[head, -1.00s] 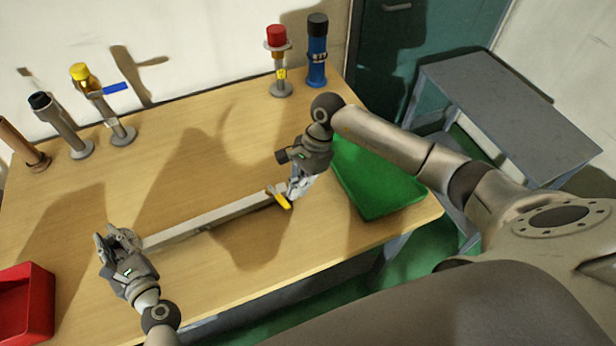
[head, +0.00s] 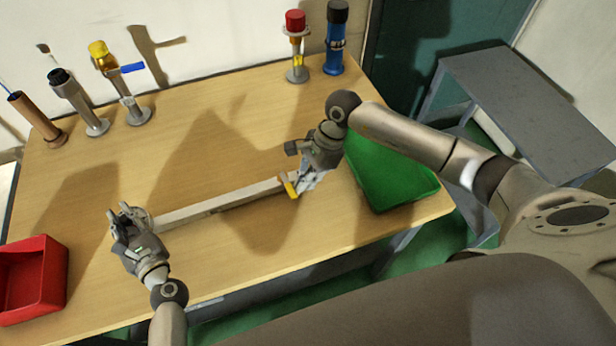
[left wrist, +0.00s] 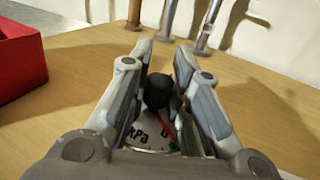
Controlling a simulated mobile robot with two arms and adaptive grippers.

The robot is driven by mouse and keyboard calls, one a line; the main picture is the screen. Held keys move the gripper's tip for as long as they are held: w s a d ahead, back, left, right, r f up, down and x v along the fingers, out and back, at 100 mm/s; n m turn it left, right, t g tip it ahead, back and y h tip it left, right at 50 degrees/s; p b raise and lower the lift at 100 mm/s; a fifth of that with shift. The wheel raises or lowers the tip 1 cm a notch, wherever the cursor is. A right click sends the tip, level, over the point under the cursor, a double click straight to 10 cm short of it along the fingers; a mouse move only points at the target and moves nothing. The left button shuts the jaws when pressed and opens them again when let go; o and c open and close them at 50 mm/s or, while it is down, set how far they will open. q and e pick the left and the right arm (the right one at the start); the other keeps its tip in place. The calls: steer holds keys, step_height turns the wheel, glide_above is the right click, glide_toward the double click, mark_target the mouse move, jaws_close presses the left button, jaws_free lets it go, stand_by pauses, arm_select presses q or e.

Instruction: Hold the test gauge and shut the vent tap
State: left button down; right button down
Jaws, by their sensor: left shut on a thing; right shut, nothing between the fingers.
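The test gauge (left wrist: 150,134) shows in the left wrist view as a pale dial with a red needle and a black knob, between the fingers of my left gripper (left wrist: 160,85). My left gripper (head: 128,215) is shut on it at the left end of a long pale bar (head: 215,203) on the table. The yellow lever of the vent tap (head: 288,185) sits at the bar's right end, slanting across it. My right gripper (head: 303,183) is shut and empty just right of the lever; whether it touches the lever I cannot tell.
A red bin (head: 50,275) stands at the table's left front. A green tray (head: 395,185) lies at the right edge. Several upright fittings, including a yellow-topped one (head: 110,70) and a red-topped one (head: 296,45), stand along the back.

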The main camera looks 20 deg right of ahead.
steer(key=shift+w, duration=0.1)
steer(key=shift+w+d, duration=0.45)
steer(key=shift+w, duration=0.1)
steer(key=shift+d, duration=0.3)
steer(key=d, duration=0.2)
steer(key=d+r, duration=0.1)
steer(key=d, duration=0.1)
steer(key=shift+w, duration=0.15)
steer(key=v, duration=0.9)
steer(key=shift+a, duration=0.15)
arm_select(q)
steer(key=c, duration=1.3)
jaws_free()
steer(key=shift+o, duration=0.2)
